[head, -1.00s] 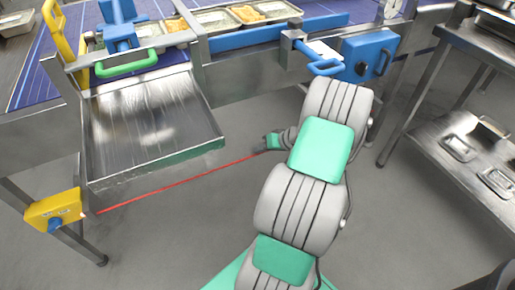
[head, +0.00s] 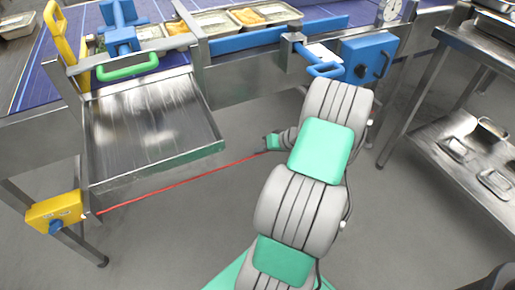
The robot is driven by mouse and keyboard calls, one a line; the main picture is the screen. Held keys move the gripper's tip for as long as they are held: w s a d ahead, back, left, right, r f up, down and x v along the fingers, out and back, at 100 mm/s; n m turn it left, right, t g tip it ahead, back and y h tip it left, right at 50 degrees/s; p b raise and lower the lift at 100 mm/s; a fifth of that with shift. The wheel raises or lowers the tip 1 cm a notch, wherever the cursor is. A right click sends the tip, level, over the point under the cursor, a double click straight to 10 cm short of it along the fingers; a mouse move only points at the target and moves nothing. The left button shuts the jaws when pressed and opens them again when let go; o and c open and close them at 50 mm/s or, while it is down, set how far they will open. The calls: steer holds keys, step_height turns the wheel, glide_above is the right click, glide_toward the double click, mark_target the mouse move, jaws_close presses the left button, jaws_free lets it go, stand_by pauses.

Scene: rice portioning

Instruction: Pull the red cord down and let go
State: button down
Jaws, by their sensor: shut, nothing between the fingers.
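The red cord (head: 180,184) runs in a nearly straight line from a yellow box (head: 52,210) at the lower left, up to the right below the metal tray. It passes close to my gripper (head: 268,143) and then goes out of sight behind my arm, so its right end is hidden. My gripper is small in the head view, just left of my arm's grey and green links. It is shut with nothing held. I cannot tell whether it touches the cord.
The sloped metal tray (head: 155,125) with a green handle (head: 127,67) is left of my gripper. A blue box (head: 367,58) is on the conveyor's front edge. A steel table (head: 460,150) stands at the right. The floor between is clear.

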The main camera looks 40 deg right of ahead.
steer(key=shift+r+p, duration=1.25)
steer(key=shift+r, duration=0.55)
step_height(320, 180, up, 5)
steer(key=p, duration=0.3)
steer(key=shift+p, duration=0.35)
steer(key=shift+a, duration=0.1)
